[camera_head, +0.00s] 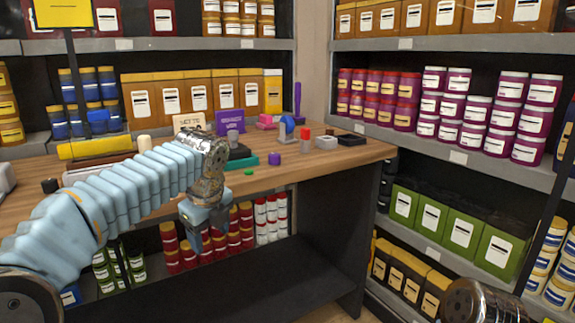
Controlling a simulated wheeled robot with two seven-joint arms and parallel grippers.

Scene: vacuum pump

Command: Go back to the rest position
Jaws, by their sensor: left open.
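My left arm reaches in from the left, and its gripper (208,222) points down in front of the table's (335,158) front edge. The gripper is open, with its two fingers apart and nothing between them. It hangs in front of the lower shelf with red jars (169,240). Only a metal part of my right arm shows at the bottom right corner; the right gripper is not in view. No vacuum pump can be clearly made out among the small things on the table.
The wooden table holds a purple block (230,121), a teal tray (242,162), a red-capped piece (305,136), a grey box (326,142) and a black tray (351,139). Full shelves (445,156) stand on the right and behind. Floor shows at the bottom.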

